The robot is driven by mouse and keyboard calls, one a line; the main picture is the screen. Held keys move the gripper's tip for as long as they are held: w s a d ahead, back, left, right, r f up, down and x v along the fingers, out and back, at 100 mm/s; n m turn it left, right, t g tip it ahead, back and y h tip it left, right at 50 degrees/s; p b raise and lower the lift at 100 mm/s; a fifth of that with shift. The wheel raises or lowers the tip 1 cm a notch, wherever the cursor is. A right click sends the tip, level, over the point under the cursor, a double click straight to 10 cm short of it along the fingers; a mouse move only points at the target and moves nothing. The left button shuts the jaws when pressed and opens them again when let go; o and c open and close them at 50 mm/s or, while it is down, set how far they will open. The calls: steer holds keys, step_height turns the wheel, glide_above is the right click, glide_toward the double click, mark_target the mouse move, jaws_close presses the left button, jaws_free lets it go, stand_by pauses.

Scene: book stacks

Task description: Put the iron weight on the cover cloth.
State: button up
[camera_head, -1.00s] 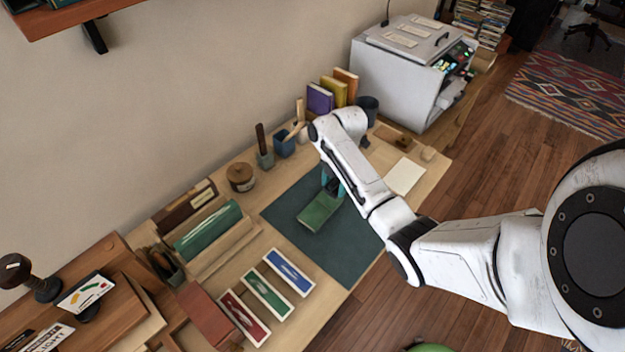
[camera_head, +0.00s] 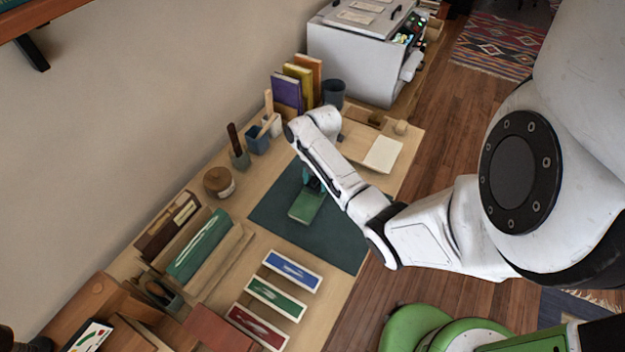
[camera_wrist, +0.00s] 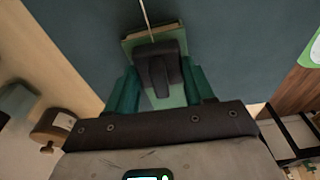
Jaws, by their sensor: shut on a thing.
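My gripper (camera_head: 313,186) is over the dark teal mat on the workbench, at a flat green piece (camera_head: 306,208). This piece looks like the cover cloth on a thin book or board. In the wrist view, the teal fingers (camera_wrist: 160,88) are shut on a dark, blocky thing, seemingly the iron weight (camera_wrist: 158,58). The weight is in front of the green piece (camera_wrist: 165,33) and hides much of it. I cannot tell whether the weight touches it. In the head view my arm and fingers hide the weight.
The teal mat (camera_head: 340,238) has bare room around the green piece. Three trays, blue (camera_head: 292,270), green and red, lie to the front left. Upright books (camera_head: 287,92), cups and a round pot (camera_head: 218,181) line the back.

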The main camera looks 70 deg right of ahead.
steer(key=shift+f, duration=0.1)
steer(key=o, duration=1.4)
